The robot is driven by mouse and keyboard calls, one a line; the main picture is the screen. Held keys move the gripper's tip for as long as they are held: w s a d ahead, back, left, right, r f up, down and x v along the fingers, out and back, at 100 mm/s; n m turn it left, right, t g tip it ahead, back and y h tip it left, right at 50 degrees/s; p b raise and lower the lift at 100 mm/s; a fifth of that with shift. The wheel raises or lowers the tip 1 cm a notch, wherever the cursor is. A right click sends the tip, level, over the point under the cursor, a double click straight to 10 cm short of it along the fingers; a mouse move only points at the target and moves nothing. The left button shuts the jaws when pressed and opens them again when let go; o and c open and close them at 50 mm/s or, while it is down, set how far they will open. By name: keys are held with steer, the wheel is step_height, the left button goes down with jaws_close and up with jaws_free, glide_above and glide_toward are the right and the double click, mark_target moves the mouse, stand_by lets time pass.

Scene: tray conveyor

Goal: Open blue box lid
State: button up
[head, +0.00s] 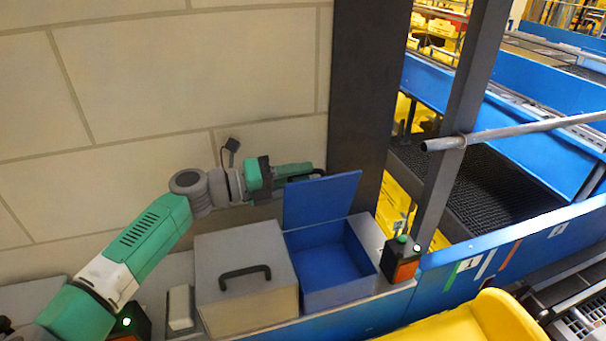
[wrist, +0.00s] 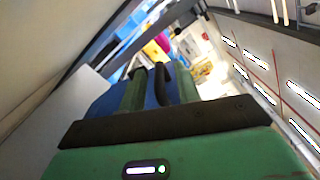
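The blue box (head: 338,285) stands open in the head view, and its inside looks empty. Its blue lid (head: 322,201) is raised, standing steeply at the back edge of the box. My gripper (head: 312,171) is behind the lid's top edge. In the wrist view my gripper (wrist: 150,80) has two green fingers apart, with a blue gap between them. A dark curved handle (wrist: 183,82) shows beside the right finger. I see no grasp on it. The lid's outer face is mostly hidden in the head view.
A grey box with a closed lid (head: 240,262) and black handle stands left of the blue box. A dark pillar (head: 362,95) rises just behind the lid. An orange-and-black button unit (head: 403,260) is at the right, and a yellow container (head: 480,322) is in front.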

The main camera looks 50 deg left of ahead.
steer(key=b+v, duration=0.1)
steer(key=v, duration=0.5)
steer(key=shift+s, duration=0.25)
